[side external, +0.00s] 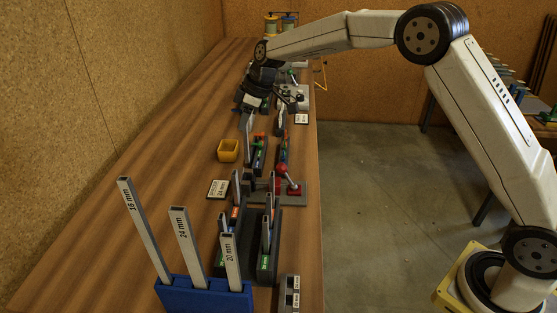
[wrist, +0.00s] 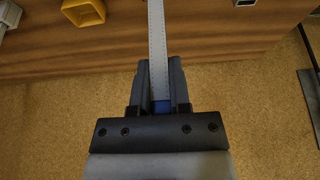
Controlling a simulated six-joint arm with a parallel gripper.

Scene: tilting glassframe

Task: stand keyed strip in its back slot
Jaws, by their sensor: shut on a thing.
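My gripper (wrist: 159,75) is shut on a long pale grey strip (wrist: 157,28), which runs up out of the wrist view between its two dark fingers. The strip has fine dotted marks along its edges, and a blue part shows at its lower end between the fingers. In the side external view my gripper (side external: 264,98) is small and far down the bench, and the held strip is hard to separate from it. Dark slotted frames (side external: 272,245) stand along the bench with several short upright pieces in them. I cannot tell which slot is the back slot.
A blue rack (side external: 205,296) at the near end holds three tall strips marked 16 mm, 24 mm and 20 mm. A yellow bin (side external: 228,150) sits left of the frames. A red-knobbed lever (side external: 283,171) stands mid-bench. The bench's left side is clear.

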